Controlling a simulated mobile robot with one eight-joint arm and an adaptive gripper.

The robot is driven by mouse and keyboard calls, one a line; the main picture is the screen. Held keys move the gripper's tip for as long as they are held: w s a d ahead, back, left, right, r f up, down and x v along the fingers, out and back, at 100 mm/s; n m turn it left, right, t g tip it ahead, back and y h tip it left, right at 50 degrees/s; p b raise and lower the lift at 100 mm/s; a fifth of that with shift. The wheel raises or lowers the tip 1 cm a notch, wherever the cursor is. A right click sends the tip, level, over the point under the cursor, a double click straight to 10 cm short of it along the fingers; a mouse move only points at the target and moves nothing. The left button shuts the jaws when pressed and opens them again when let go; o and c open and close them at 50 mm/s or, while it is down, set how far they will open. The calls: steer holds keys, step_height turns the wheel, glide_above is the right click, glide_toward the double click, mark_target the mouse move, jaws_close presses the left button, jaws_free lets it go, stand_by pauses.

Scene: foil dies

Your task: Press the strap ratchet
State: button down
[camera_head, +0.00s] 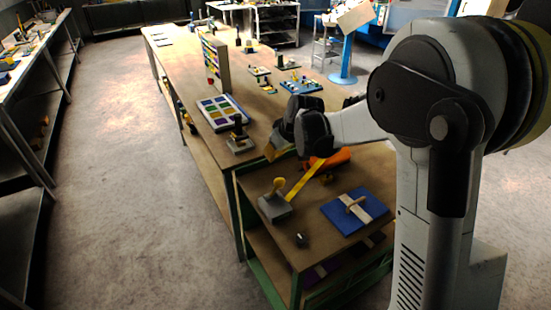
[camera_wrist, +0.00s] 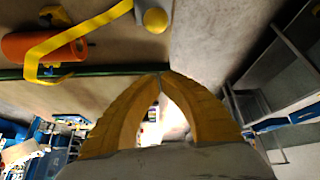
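The strap ratchet is a grey block (camera_head: 274,208) with a round yellow knob (camera_head: 279,184) on the near workbench in the head view. A yellow strap (camera_head: 304,181) runs from near it to an orange cylinder (camera_head: 329,158). In the wrist view the yellow knob (camera_wrist: 155,20) is at the top middle, with the strap (camera_wrist: 85,28) and orange cylinder (camera_wrist: 40,46) to its left. My gripper (camera_wrist: 162,75) has yellow fingers whose tips meet, with nothing between them. In the head view my gripper (camera_head: 270,153) is above the bench, beyond the knob and apart from it.
A blue pad (camera_head: 337,216) with a pale band and a wooden handle lies right of the ratchet. A small dark knob (camera_head: 301,240) is near the bench's front edge. A dark-handled device (camera_head: 239,138) and a tray of coloured squares (camera_head: 222,112) stand on the farther bench.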

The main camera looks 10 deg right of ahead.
mark_target(275, 190)
step_height(275, 190, down, 7)
steer(key=shift+w+d+r+b, duration=0.1)
steer(key=shift+r+b, duration=0.05)
steer(key=shift+b, duration=0.75)
steer(key=shift+d, duration=0.1)
steer(key=shift+s+f, duration=0.2)
steer(key=shift+s, duration=0.05)
